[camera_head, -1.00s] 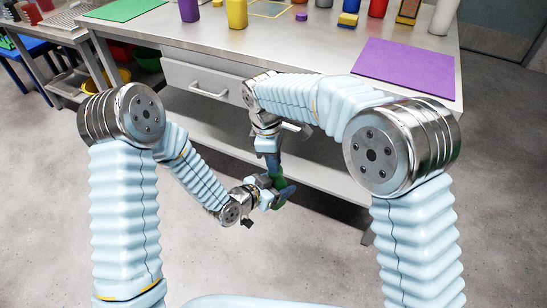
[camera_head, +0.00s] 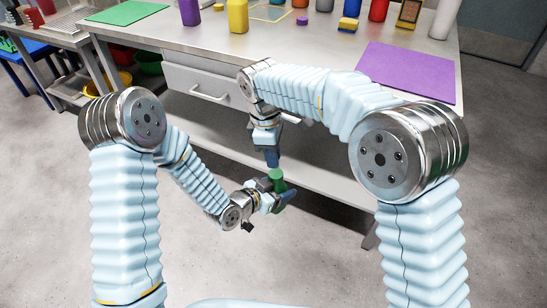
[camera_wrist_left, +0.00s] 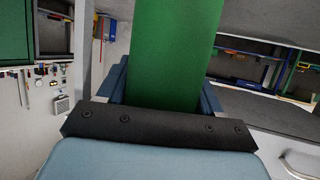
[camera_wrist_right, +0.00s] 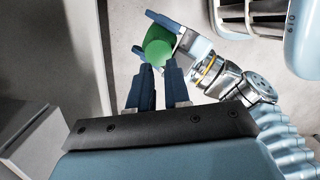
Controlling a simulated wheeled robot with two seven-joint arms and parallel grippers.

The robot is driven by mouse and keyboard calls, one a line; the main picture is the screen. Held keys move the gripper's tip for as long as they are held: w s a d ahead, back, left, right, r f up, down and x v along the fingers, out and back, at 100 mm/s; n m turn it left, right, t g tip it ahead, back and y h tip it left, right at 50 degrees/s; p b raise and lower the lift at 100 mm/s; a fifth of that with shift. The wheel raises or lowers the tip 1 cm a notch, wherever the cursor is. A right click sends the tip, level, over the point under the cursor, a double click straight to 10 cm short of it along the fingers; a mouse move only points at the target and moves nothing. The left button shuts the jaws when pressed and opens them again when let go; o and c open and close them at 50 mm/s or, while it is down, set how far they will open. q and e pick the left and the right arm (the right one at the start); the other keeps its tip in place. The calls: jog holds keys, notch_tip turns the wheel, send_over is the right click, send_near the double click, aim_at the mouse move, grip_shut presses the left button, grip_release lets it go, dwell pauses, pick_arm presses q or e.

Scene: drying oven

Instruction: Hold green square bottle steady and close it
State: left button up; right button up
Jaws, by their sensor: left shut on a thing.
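The green bottle (camera_head: 277,186) is gripped by my left gripper (camera_head: 276,192) above the floor, in front of the table. In the left wrist view the bottle (camera_wrist_left: 172,55) stands between the two blue fingers. In the right wrist view its rounded green top (camera_wrist_right: 158,44) lies just beyond my right fingertips (camera_wrist_right: 158,67); I cannot tell lid from body there. My right gripper (camera_head: 273,160) points down directly above the bottle. Its fingers are apart with nothing held between them.
The table (camera_head: 290,47) behind carries a purple mat (camera_head: 406,70), a green mat (camera_head: 127,13) and several coloured containers along its back. A lower shelf (camera_head: 320,182) and a drawer (camera_head: 208,85) lie behind my grippers. The floor in front is clear.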

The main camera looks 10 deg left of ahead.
aim_at(276, 173)
jog(key=o, duration=0.5)
jog(key=shift+n, duration=0.3)
jog(key=o, duration=0.4)
jog(key=n, duration=0.2)
jog(key=shift+s+d+n, duration=0.1)
jog(key=shift+s+n, duration=0.05)
jog(key=shift+n, duration=0.15)
jog(key=shift+c, duration=0.2)
jog(key=shift+n, duration=1.1)
jog(key=n, duration=0.4)
jog(key=shift+d+r+y, duration=0.15)
jog(key=shift+r+y, duration=0.15)
jog(key=n, duration=0.1)
jog(key=r+n, duration=0.1)
jog(key=n, duration=0.3)
jog(key=shift+w+d+r+y, duration=0.15)
jog(key=shift+w+r+y, duration=0.1)
jog(key=shift+y, duration=0.15)
jog(key=shift+f, duration=4.05)
